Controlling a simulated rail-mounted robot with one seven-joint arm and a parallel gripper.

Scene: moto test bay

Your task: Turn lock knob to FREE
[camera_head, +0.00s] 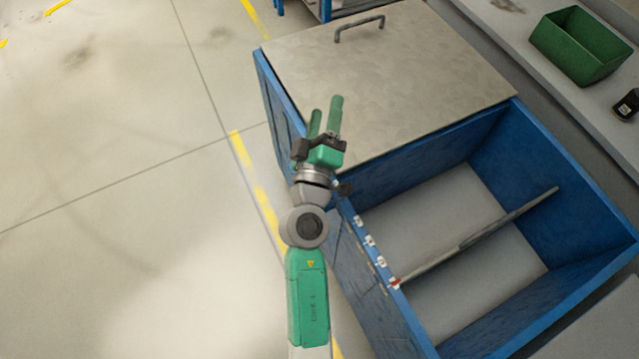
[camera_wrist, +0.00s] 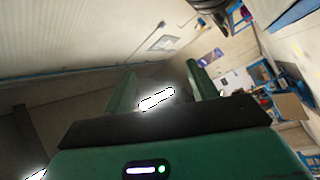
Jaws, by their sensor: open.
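My gripper (camera_head: 325,110) is open, with two green fingers apart and nothing between them. It hangs over the left side of the blue box, in front of the grey lid. In the wrist view my gripper (camera_wrist: 162,75) points toward the ceiling and far walls, and no knob shows there. I cannot make out a lock knob for sure in either view. A small red part (camera_head: 394,284) sits on the box's left rim, at the near end of a grey bar (camera_head: 480,236). Several small white labels (camera_head: 369,241) line that rim; their writing is too small to read.
The blue box (camera_head: 550,165) has an open, empty-looking near part and a grey lid (camera_head: 400,75) with a handle (camera_head: 360,28) over its far part. A green bin (camera_head: 580,47) and a small black object (camera_head: 627,104) stand on a bench at right. The floor at left is clear.

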